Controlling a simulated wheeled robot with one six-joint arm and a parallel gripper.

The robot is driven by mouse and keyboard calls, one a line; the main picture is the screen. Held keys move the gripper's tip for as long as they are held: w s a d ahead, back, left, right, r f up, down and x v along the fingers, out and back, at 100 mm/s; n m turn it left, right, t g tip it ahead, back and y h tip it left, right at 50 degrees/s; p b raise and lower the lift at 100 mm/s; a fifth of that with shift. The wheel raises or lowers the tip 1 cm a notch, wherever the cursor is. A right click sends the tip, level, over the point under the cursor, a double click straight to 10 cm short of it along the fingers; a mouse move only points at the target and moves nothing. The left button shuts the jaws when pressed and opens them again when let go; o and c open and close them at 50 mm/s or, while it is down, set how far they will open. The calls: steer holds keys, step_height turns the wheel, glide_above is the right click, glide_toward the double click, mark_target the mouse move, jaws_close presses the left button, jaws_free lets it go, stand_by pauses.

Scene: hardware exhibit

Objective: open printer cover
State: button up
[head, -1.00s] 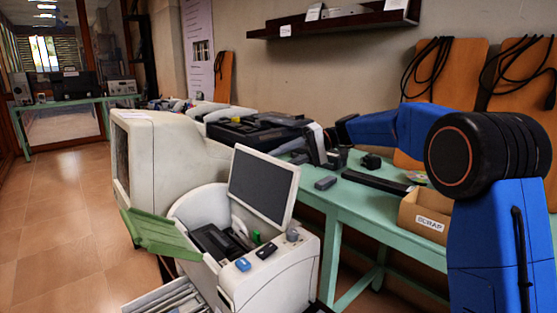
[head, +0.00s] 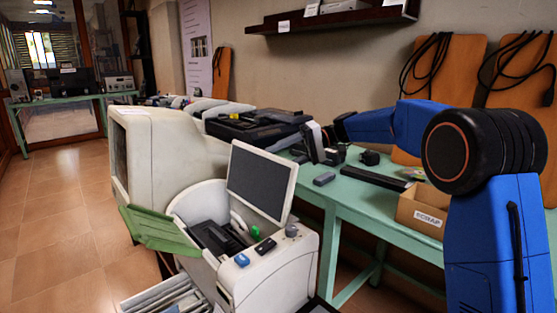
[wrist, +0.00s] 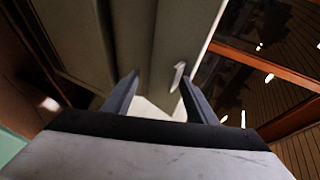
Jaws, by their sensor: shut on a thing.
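A black, flat-topped machine (head: 255,125), which looks like a printer, sits on the green table behind the white machine. My gripper (head: 311,140) is at its right end in the head view, low over the table. In the wrist view, the fingers of my gripper (wrist: 160,100) are apart, with the edge of a pale panel (wrist: 150,104) between them. My gripper is shut on this panel. A small white hook-like piece (wrist: 179,76) shows just beyond the fingertips. I cannot tell from the head view which part is held; the fingertips are small there.
A white machine (head: 290,268) with a raised grey screen (head: 262,182) and a green flap (head: 158,228) stands in front. A beige monitor (head: 170,150) is left of it. A scrap box (head: 424,212) and a dark bar (head: 375,178) lie on the green table (head: 355,222).

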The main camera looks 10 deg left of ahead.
steer(key=v, duration=1.7)
steer(key=shift+d+r, duration=0.2)
steer(key=shift+c, duration=0.9)
steer(key=shift+s, duration=0.1)
steer(key=s+d+f+m+t+h, duration=0.25)
steer(key=s+d+f, duration=0.2)
steer(key=s, duration=0.65)
steer(key=s+d+f+m+t+h, duration=0.2)
steer(key=s+d+f+t+h, duration=0.3)
steer(key=s, duration=0.7)
steer(key=s+d+f+m+t+h, duration=0.1)
steer(key=s+d+f+m+h, duration=0.15)
steer(key=s+d, duration=0.6)
steer(key=s+d+f+t+h, duration=0.1)
steer(key=s+d+f, duration=0.2)
steer(key=s+f, duration=0.3)
steer(key=s+d+f+t+h, duration=0.1)
steer(key=s+d+f+h, duration=0.1)
steer(key=s+f, duration=0.3)
steer(key=s+d, duration=0.1)
steer(key=s, duration=0.3)
steer(key=shift+d+f+t, duration=0.3)
steer(key=shift+f+t, duration=0.05)
steer(key=shift+f, duration=0.05)
steer(key=shift+s, duration=0.1)
